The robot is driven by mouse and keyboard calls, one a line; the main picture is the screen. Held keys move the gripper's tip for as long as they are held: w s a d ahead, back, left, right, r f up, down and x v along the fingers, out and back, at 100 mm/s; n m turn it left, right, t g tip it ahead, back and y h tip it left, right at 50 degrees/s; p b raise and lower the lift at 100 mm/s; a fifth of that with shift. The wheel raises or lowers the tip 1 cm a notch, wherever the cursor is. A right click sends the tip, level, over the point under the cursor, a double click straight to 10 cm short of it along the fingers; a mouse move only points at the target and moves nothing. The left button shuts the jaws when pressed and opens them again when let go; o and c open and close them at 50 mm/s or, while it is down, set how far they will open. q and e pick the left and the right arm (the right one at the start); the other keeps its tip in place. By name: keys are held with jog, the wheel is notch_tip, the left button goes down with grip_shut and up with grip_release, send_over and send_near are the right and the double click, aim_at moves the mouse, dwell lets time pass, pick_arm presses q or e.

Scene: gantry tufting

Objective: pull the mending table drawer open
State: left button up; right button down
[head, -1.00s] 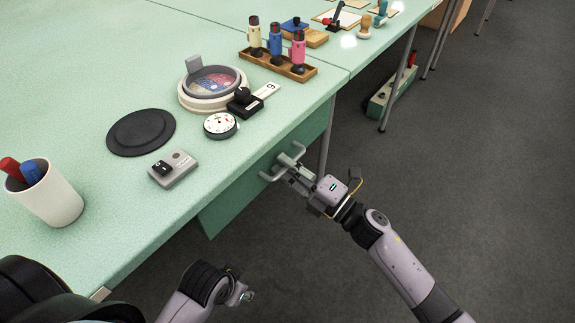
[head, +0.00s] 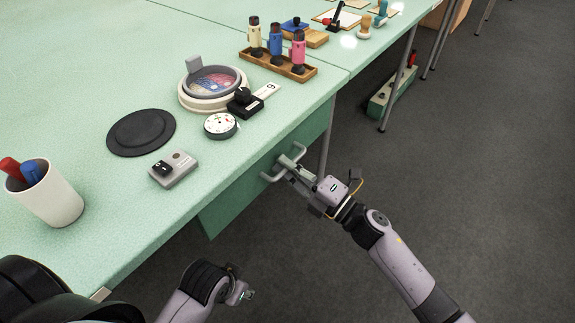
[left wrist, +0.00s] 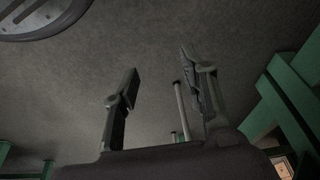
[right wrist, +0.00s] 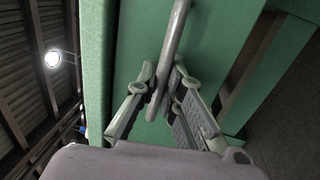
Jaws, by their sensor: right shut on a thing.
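The mending table (head: 80,110) has a pale green top. Its green drawer (head: 225,203) sits under the front edge. The grey bar handle (head: 268,178) stands out from the drawer front; it also shows in the right wrist view (right wrist: 178,30). My right gripper (head: 288,170) is at the handle, and in the right wrist view its fingers (right wrist: 162,88) are closed around the bar. The drawer front looks flush under the top; I cannot see a gap. My left gripper (left wrist: 160,95) is open and empty, away from the table, with its fingers apart in the left wrist view.
On the table top are a cup with pens (head: 50,195), a small grey device (head: 173,169), a black disc (head: 141,132), a round dial (head: 220,126) and a wooden bottle rack (head: 278,64). A table leg (head: 324,145) stands near my right gripper.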

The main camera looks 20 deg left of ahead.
pick_arm(q)
notch_tip(320, 180, down, 10)
jog(key=s+p, duration=0.1)
jog(key=p, duration=0.2)
jog(key=shift+s+f+g, duration=0.2)
jog(key=shift+f+g, duration=0.05)
jog(key=shift+g, duration=0.05)
pick_arm(e)
jog(key=r+v, duration=0.2)
jog(key=v, duration=1)
jog(key=d+r+v, duration=0.1)
jog(key=r+v, duration=0.2)
jog(key=v, duration=1)
jog(key=shift+s, duration=0.2)
jog(key=shift+d+f, duration=0.1)
jog(key=shift+d, duration=0.05)
jog(key=c, duration=1.7)
grip_release()
